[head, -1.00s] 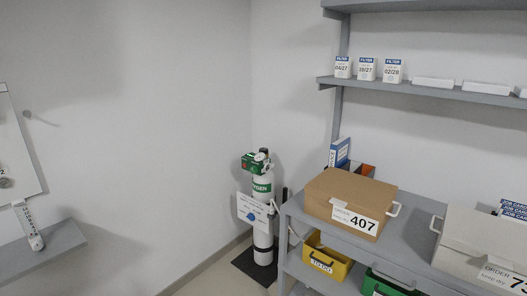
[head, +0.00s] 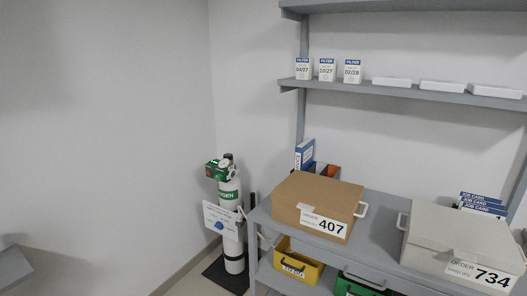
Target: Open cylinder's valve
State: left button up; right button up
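The oxygen cylinder (head: 231,226) stands upright in the corner, white with a green "OXYGEN" label band. Its valve and regulator (head: 220,170) are at the top, with a green body and a round gauge. The state of the valve is too small to tell. A white sign (head: 221,219) with a blue round mark hangs on the cylinder's front and covers part of it. Neither of my grippers is in view.
A grey shelf bench (head: 380,232) stands right of the cylinder, bearing a brown box (head: 290,198) marked 407 and a pale box (head: 432,238) marked 734. A yellow bin (head: 297,268) sits below. A grey ledge (head: 12,268) is at the left.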

aim_at(229, 156)
jog(key=i+j+z, duration=0.25)
jog(key=i+j, duration=0.15)
jog(key=i+j+z, duration=0.25)
jog(key=i+j, duration=0.2)
jog(key=i+j+z, duration=0.3)
jog(key=j, duration=0.25)
jog(key=i, duration=0.05)
